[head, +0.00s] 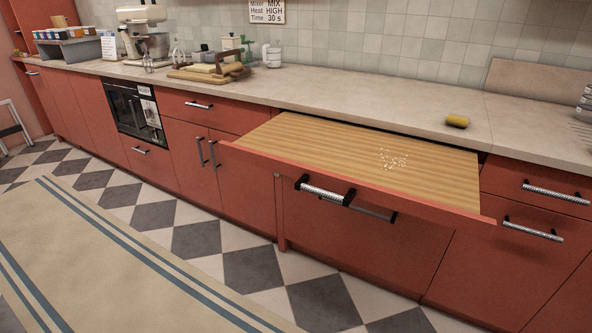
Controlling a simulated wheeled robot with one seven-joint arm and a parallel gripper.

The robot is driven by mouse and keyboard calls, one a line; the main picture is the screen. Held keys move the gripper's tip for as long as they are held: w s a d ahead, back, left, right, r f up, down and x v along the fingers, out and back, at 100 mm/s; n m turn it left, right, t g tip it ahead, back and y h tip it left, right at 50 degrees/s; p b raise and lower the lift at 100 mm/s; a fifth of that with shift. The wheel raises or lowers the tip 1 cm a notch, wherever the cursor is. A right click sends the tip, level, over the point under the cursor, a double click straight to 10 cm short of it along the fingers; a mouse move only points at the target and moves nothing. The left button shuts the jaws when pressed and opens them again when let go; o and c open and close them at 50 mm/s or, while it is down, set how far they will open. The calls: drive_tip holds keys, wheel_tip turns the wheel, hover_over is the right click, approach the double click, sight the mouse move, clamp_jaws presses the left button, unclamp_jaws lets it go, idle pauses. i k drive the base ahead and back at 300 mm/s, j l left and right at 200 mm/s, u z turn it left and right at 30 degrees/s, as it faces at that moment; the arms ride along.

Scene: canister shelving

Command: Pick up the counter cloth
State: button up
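A small yellow rolled item (457,121), which looks like the counter cloth, lies on the pale countertop (400,107) at the right. It sits a little behind the right part of a pulled-out wooden board (310,140). White crumbs (394,159) are scattered on the board's right half. My gripper is not in view.
The board, with its red front (400,192) and metal handle (325,192), sticks out over the floor. A wooden rack and board (210,72), a mixer (146,35) and jars stand at the back left. The counter around the yellow roll is clear. A striped rug (110,260) covers the floor.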

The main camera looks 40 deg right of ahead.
sight(453, 120)
drive_tip(key=z, duration=1.55)
